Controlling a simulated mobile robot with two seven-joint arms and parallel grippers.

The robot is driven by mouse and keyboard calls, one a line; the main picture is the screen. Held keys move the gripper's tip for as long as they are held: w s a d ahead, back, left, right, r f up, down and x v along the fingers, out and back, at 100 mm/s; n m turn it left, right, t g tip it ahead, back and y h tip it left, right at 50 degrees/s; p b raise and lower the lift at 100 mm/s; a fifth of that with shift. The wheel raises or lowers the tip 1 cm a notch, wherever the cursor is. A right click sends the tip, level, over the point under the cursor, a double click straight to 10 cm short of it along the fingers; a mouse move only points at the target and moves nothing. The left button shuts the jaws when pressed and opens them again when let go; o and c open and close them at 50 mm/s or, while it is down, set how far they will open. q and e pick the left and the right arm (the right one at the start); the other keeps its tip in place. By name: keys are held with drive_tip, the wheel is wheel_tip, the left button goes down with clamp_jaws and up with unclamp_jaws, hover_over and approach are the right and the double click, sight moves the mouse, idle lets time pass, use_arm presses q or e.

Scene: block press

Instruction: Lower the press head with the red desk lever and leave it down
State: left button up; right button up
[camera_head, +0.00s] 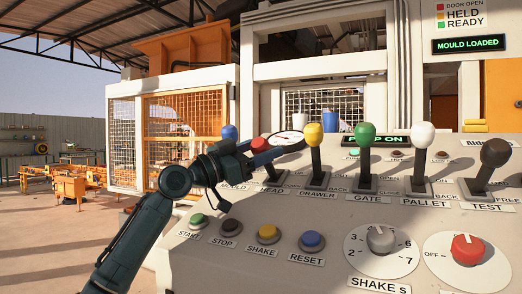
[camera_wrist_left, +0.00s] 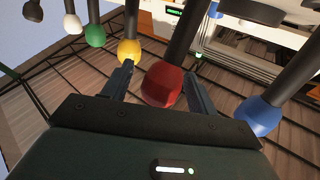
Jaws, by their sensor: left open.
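The red lever knob (camera_head: 260,145) stands above the HEAD label on the sloped desk, partly hidden behind my left gripper (camera_head: 255,152). In the left wrist view the red knob (camera_wrist_left: 162,84) sits between the two open fingers of my left gripper (camera_wrist_left: 160,82), with a finger on each side. I cannot tell whether the fingers touch it. The lever's shaft is mostly hidden by the gripper in the head view. The press head itself is not clearly seen. My right gripper is not in view.
The yellow lever (camera_head: 313,135) stands close on the right and the blue lever (camera_head: 229,132) close on the left. Green (camera_head: 366,134), white (camera_head: 422,135) and black levers (camera_head: 495,153) follow rightward. Push buttons and two dials lie in front. A display reads MOULD LOADED (camera_head: 467,44).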

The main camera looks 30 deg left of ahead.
use_arm(q)
drive_tip(key=b+v, duration=0.4)
drive_tip(key=v, duration=0.9)
drive_tip(key=shift+b, duration=0.3)
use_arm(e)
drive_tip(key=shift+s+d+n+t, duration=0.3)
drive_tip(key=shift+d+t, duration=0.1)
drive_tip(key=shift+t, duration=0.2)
use_arm(q)
drive_tip(key=shift+a, duration=0.1)
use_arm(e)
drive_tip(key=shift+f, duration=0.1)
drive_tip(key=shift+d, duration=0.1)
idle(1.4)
